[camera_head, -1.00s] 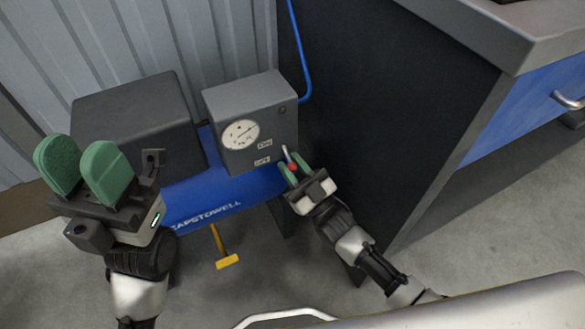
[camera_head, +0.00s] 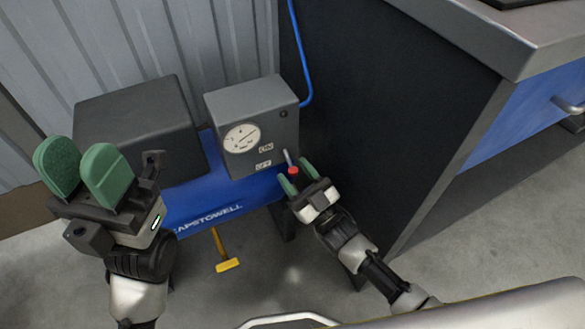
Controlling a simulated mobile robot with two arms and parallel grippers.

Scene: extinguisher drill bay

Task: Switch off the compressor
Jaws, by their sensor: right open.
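The compressor has a blue tank (camera_head: 240,192) and a grey control box (camera_head: 250,104) with a round dial (camera_head: 241,138). An ON label (camera_head: 265,149) sits above an OFF label (camera_head: 264,166) on the box front. A short silver lever with a red tip (camera_head: 294,171) is at the box's right side, its tip slanting down, at about the height of the OFF label. My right gripper (camera_head: 296,175) is open, its green fingers apart on either side of the red tip; contact cannot be told. My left gripper (camera_head: 80,170) is open and empty, left of the tank.
A dark grey block (camera_head: 138,125) stands left of the control box. A dark cabinet (camera_head: 385,110) with a grey worktop is close on the right. A blue hose (camera_head: 306,70) runs up behind the box. A yellow foot (camera_head: 227,265) and bare floor lie below the tank.

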